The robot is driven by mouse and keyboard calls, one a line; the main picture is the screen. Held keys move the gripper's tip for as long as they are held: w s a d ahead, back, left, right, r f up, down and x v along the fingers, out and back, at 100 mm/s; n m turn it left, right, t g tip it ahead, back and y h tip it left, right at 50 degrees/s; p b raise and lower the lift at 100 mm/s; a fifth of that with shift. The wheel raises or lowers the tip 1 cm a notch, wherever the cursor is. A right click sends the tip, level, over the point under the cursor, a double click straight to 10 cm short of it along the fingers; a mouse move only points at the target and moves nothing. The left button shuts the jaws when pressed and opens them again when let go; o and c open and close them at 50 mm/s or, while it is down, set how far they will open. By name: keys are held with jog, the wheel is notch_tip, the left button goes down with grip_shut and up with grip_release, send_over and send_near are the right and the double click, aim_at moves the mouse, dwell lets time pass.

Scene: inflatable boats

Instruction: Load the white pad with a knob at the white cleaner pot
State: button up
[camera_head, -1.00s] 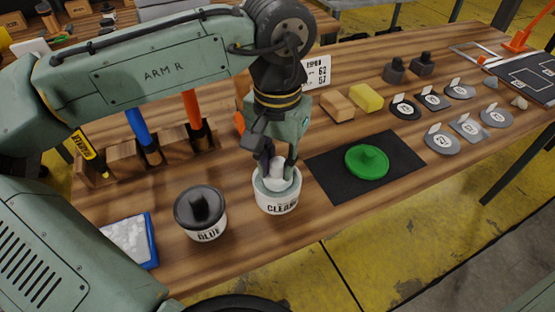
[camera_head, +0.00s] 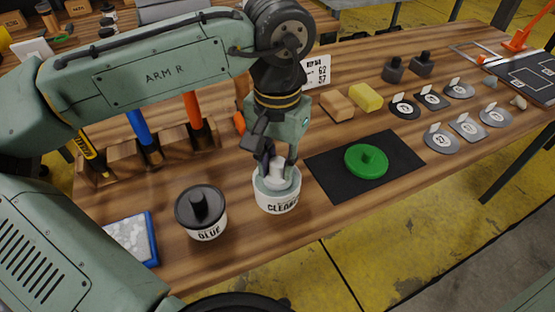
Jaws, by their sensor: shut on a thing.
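The white cleaner pot (camera_head: 277,203) stands on the wooden bench in the middle of the view, its label partly readable. My gripper (camera_head: 278,165) points down over the pot and is shut on the knob of the white pad (camera_head: 276,177). The pad sits at the pot's mouth, inside its rim. The depth of the pad in the pot and any contact with the liquid are hidden from this angle.
A black-lidded glue pot (camera_head: 201,214) stands close on the left, beside a blue tray (camera_head: 152,240). A green knobbed disc (camera_head: 366,161) lies on a black mat (camera_head: 323,183) to the right. Tool handles stand in a wooden rack (camera_head: 125,168) behind.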

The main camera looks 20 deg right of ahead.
aim_at(278, 163)
notch_tip(278, 163, up, 7)
jog(key=p, duration=0.7)
jog(key=shift+s+f, duration=0.1)
dwell(0.8)
